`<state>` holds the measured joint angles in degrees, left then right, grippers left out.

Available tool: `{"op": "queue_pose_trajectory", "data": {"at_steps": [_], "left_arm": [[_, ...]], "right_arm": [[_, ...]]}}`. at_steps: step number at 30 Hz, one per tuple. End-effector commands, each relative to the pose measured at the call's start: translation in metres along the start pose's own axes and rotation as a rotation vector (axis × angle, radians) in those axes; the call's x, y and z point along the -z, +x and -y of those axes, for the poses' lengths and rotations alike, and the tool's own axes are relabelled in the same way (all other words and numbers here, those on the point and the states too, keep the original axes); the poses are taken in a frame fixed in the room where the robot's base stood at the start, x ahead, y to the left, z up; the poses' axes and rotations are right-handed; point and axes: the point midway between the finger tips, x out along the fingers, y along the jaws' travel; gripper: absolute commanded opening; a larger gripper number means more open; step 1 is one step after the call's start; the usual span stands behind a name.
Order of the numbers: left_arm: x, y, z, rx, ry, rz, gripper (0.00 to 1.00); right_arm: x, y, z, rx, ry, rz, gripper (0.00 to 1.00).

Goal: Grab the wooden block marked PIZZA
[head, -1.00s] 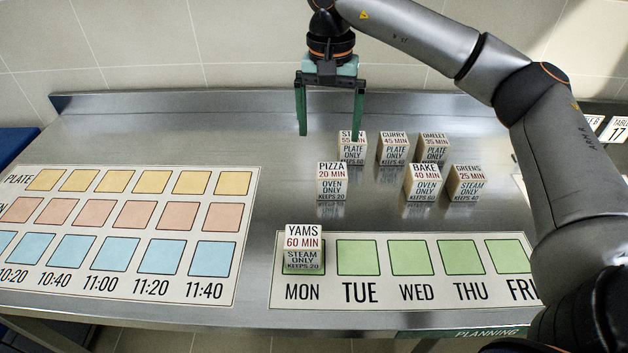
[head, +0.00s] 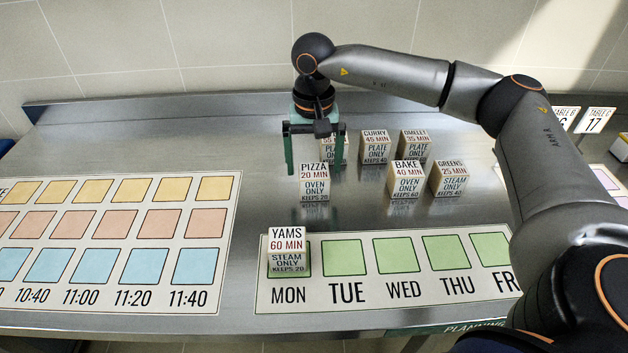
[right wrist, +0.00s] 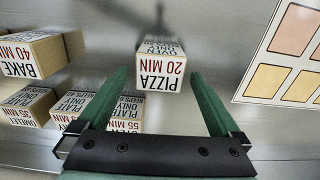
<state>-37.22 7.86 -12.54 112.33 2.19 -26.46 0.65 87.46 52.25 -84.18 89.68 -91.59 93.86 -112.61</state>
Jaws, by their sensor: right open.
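The wooden block marked PIZZA (head: 314,184) stands upright on the steel table, at the left front of a group of similar blocks. In the right wrist view the PIZZA block (right wrist: 161,66) lies ahead of my fingertips, between their lines. My right gripper (head: 314,170) is open, with its green fingers pointing down just behind and above the block. In the right wrist view the right gripper (right wrist: 158,82) has nothing between its fingers. My left gripper is in neither view.
The BAKE block (head: 406,181) and GREENS block (head: 449,179) stand to the right, the CURRY block (head: 375,147) and OMELET block (head: 415,146) behind. A 55 MIN block (head: 333,149) is partly hidden by my gripper. The YAMS block (head: 288,252) stands on MON. Free steel lies left.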

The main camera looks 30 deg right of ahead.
Motion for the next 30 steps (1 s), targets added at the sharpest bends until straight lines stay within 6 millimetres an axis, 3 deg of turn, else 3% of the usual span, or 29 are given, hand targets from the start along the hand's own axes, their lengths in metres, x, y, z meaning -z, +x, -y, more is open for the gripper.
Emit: {"op": "queue_pose_trajectory", "data": {"at_steps": [6,13,30], "left_arm": [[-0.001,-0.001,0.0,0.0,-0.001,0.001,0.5],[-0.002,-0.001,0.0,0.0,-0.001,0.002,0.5],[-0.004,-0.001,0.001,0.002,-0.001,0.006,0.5]], "right_arm": [[-0.001,0.024,-0.001,0.0,0.001,0.001,1.0],[-0.001,0.026,0.0,0.001,0.001,0.0,1.0],[-0.001,0.025,0.0,0.001,0.001,0.0,0.37]]}}
